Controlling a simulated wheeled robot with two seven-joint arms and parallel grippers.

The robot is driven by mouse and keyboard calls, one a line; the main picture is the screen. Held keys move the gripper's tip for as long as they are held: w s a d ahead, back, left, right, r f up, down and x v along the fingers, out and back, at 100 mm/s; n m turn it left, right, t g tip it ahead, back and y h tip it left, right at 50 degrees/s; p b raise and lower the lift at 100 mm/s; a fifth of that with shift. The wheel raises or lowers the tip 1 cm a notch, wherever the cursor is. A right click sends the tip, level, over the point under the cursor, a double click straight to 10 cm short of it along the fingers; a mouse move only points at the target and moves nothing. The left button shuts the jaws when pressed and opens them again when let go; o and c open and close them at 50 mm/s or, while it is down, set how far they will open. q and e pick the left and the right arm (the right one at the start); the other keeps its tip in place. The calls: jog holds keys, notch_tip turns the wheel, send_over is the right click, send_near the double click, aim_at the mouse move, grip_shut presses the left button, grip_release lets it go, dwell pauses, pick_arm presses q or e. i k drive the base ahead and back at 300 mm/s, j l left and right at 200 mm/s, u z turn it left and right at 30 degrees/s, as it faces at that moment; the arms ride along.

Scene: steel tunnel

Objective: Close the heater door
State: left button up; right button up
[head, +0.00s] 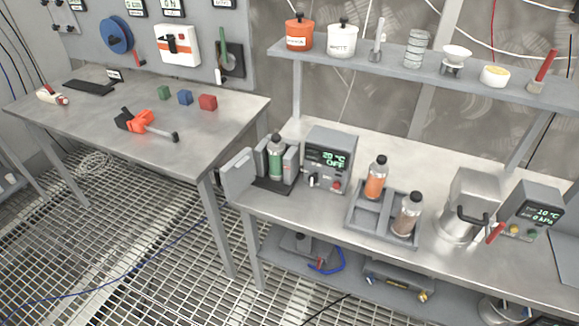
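The heater (331,160) stands on the right-hand bench, a grey box whose green display reads 20 °C and OFF. At its left side is a grey bay holding a bottle with green contents (275,163). The heater door (240,174) is a flat grey panel standing open to the left of the bay, at the bench's left end. The bottle is in plain sight between the bay walls. Neither of my grippers shows in the head view.
A grey rack (364,217) with orange and brown bottles sits right of the heater. Further right are a steel pot (468,203) and a second display box (531,211). A shelf (400,62) hangs above. A gap separates the left table (95,118) from the bench.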

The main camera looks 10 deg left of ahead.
aim_at(238, 174)
jog(key=i+j+z, duration=0.2)
jog(key=j+z, duration=0.2)
jog(key=j, duration=0.15)
jog(key=i+j+z, duration=0.1)
jog(key=j+z, duration=0.3)
jog(key=j, duration=0.15)
jog(key=j+z, duration=0.4)
jog(key=j, duration=0.15)
jog(key=k+j+z, duration=0.1)
jog(key=j, duration=1.7)
jog(key=k+j+z, duration=0.1)
jog(key=k+j, duration=0.15)
jog(key=k, duration=0.15)
jog(key=k+j+z, duration=0.1)
jog(key=k+j, duration=0.15)
jog(key=k, duration=0.15)
